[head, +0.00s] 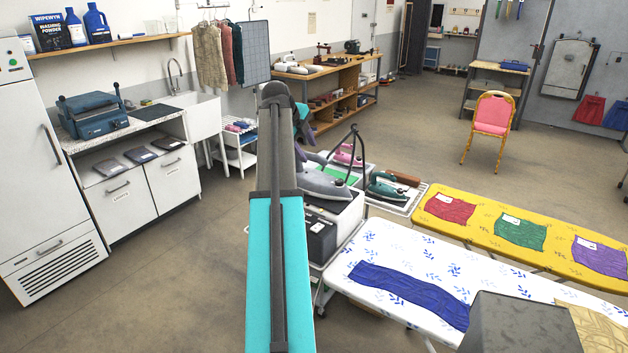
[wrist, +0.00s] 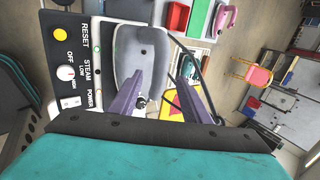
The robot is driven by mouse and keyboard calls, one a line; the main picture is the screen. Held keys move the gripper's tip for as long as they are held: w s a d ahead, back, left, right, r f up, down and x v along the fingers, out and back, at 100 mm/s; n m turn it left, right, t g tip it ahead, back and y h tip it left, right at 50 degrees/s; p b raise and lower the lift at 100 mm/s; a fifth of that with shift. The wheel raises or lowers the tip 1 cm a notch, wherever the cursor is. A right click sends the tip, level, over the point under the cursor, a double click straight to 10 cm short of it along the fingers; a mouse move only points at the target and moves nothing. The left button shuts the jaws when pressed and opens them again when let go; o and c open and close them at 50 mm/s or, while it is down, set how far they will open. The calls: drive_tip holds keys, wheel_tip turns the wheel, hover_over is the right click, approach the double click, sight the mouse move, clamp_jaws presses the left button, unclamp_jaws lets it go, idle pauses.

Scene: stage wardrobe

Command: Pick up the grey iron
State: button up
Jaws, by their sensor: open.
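The grey iron (head: 322,186) rests on top of a steam station (head: 335,215) in the head view, partly hidden by my arm. In the wrist view a rounded grey body, which looks like the iron (wrist: 140,50), lies just beyond my gripper (wrist: 153,82). My gripper's two purple fingers are spread apart with nothing clamped between them. The left finger overlaps the grey body in the picture; I cannot tell whether they touch. In the head view the gripper is mostly hidden behind my arm.
A teal iron (head: 384,189) and a pink iron (head: 347,154) stand behind the station. A dark cord frame (head: 352,143) rises beside the grey iron. A white ironing board (head: 400,250) and a yellow one (head: 560,225) extend right. The floor at left is clear.

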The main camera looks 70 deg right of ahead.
sight(310, 154)
drive_tip(key=shift+p+x, duration=0.55)
drive_tip(key=shift+x, duration=1)
drive_tip(key=shift+c, duration=0.4)
clamp_jaws()
drive_tip(key=shift+d+r, duration=0.1)
